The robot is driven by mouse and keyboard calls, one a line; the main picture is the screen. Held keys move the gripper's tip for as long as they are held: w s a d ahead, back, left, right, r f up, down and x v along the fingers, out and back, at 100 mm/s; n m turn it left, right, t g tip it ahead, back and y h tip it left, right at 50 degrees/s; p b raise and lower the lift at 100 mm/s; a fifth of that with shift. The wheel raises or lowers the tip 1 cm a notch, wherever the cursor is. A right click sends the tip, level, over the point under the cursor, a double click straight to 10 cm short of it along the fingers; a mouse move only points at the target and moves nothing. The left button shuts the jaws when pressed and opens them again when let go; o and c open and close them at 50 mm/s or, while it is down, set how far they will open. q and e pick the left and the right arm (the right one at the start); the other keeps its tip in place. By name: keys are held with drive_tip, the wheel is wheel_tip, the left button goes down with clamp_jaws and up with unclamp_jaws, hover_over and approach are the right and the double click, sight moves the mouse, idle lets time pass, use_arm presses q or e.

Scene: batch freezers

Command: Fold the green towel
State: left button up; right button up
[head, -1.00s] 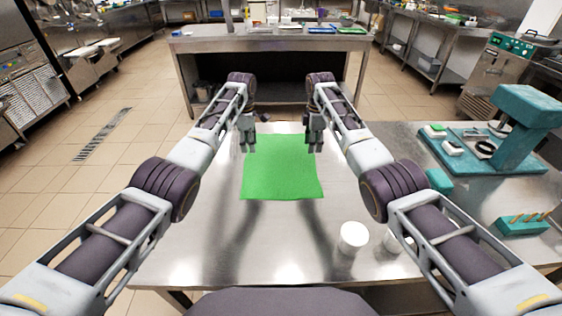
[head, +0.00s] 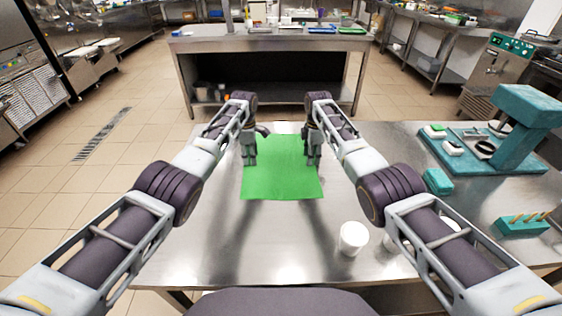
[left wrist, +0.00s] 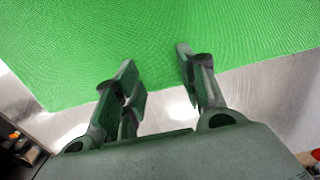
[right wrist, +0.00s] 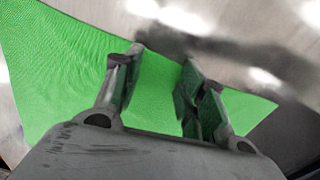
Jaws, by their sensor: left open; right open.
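The green towel (head: 282,172) lies flat and spread out on the steel table, roughly square. I cannot tell whether any fingertip touches the cloth.
The steel table (head: 190,240) is bare left of the towel and in front of it. White cups (head: 353,238) stand near the front right. A teal press (head: 490,150), a small teal block (head: 438,181) and a teal rack (head: 522,225) are at the right.

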use_arm(q)
drive_tip(key=shift+f, duration=0.25)
use_arm(e)
drive_tip(key=shift+f, duration=0.25)
use_arm(q)
drive_tip(key=shift+c, duration=0.5)
use_arm(e)
drive_tip(key=shift+c, duration=0.5)
use_arm(q)
drive_tip(key=shift+s+f, duration=0.1)
clamp_jaws()
use_arm(e)
drive_tip(key=shift+s+f, duration=0.1)
drive_tip(key=shift+f, duration=0.05)
clamp_jaws()
use_arm(q)
drive_tip(key=shift+r, duration=0.3)
use_arm(e)
drive_tip(key=shift+r, duration=0.3)
